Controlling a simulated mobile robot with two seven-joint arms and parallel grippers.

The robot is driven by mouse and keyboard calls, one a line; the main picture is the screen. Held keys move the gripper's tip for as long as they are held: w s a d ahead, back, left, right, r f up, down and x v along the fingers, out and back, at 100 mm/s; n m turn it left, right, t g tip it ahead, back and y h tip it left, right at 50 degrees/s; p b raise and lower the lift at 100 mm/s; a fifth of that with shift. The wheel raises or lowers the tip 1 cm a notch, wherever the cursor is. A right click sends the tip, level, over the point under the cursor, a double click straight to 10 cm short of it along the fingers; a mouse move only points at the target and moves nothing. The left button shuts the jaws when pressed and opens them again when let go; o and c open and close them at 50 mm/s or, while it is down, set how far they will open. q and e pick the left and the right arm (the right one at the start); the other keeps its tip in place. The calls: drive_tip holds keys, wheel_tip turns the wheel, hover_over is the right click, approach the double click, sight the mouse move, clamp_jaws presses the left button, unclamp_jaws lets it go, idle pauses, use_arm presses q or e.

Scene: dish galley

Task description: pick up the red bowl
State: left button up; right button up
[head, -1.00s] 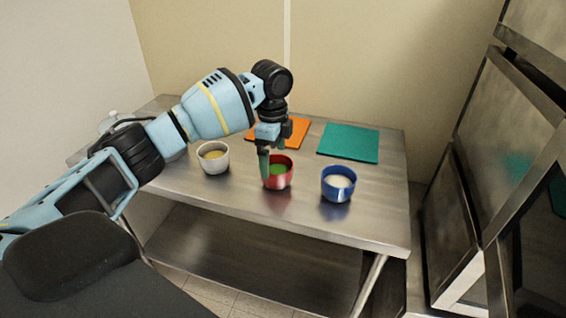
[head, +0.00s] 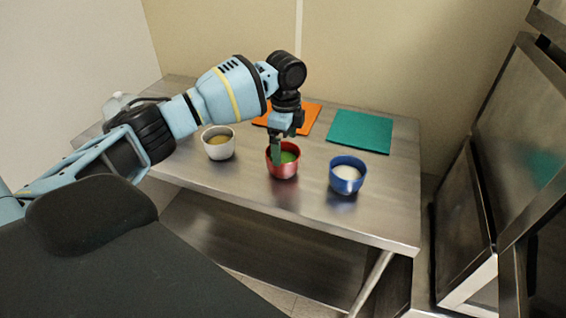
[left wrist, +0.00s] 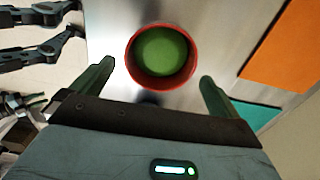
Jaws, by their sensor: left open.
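The red bowl (head: 284,171) stands upright on the steel table and holds something green. In the left wrist view the red bowl (left wrist: 163,85) lies ahead of and between the two fingers, with a gap on each side. My left gripper (head: 279,152) is above the bowl, pointing down, and its fingers overlap the bowl's left rim in the head view. In the left wrist view my left gripper (left wrist: 157,72) is open and empty. Whether a finger touches the rim cannot be told. My right gripper cannot be made out.
A white bowl (head: 219,150) with tan contents stands left of the red bowl, and a blue bowl (head: 347,186) with white contents to its right. An orange board (head: 305,118) and a teal board (head: 360,131) lie behind. The steel table (head: 245,190) is clear in front.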

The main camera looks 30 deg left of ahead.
sight(283, 158)
use_arm(q)
drive_tip(key=f, duration=0.4)
drive_tip(key=shift+a+f, duration=0.3)
drive_tip(key=shift+r, duration=0.1)
drive_tip(key=c, duration=1.1)
